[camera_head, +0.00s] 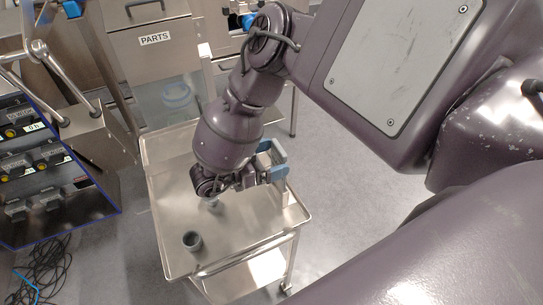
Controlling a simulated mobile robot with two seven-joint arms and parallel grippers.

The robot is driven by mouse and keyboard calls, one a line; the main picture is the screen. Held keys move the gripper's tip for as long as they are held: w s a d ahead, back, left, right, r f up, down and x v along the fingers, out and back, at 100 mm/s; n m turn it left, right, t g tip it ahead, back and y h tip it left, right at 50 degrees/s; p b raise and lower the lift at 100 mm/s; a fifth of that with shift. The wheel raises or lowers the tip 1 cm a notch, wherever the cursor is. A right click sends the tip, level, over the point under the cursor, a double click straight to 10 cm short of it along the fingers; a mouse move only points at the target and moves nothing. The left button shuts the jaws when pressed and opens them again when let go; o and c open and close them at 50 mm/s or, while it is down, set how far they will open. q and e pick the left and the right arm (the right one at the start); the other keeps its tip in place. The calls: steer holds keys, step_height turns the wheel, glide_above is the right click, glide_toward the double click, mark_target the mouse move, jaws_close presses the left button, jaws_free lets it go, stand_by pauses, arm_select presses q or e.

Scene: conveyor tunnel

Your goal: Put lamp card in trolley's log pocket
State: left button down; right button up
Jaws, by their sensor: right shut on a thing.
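The steel trolley (255,222) stands in the middle of the view with its flat top tray. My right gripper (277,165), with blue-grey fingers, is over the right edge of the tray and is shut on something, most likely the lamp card. The gripper and wrist largely hide what it holds. A narrow pale piece (284,193) shows just below the fingers at the tray's right rim; I cannot tell whether it is the card or part of the log pocket. My left gripper is not in view.
A dark rack (45,170) stands left, with loose cables (42,270) on the floor. A PARTS cabinet (155,50) is behind.

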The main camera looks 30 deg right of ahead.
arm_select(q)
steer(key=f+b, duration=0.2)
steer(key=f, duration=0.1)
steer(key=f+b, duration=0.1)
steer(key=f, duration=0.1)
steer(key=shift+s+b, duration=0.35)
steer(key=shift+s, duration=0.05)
arm_select(e)
step_height(320, 180, down, 6)
steer(key=shift+f, duration=0.15)
